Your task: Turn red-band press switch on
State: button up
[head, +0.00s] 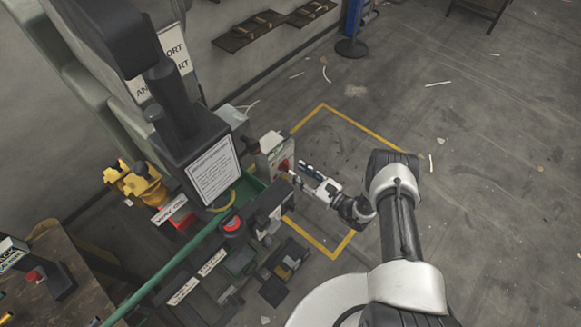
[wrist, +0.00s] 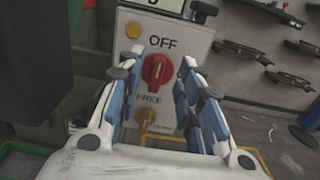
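The switch box (wrist: 140,35) is light grey and carries a red rotary knob (wrist: 156,70). "OFF" is printed above the knob and "FREE" below it. The knob's pale mark looks close to upright, toward "OFF". In the head view the box (head: 272,150) stands beside the press, with its red knob (head: 284,165) facing my gripper (head: 300,178). In the wrist view the blue-padded fingers of my gripper (wrist: 158,82) are apart, on the left and right of the knob, with gaps showing. Whether the fingertips reach the knob's depth is unclear. No red band is clearly visible on the press.
A yellow round lamp or button (wrist: 133,30) sits at the box's upper left. A dark press head with a white notice (head: 213,172) stands left of the box. A red button (head: 232,224) is below it. Open floor (head: 480,170) lies to the right.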

aim_at(289, 165)
jog(key=shift+b+x, duration=0.3)
jog(key=shift+x, duration=2.05)
grip_shut()
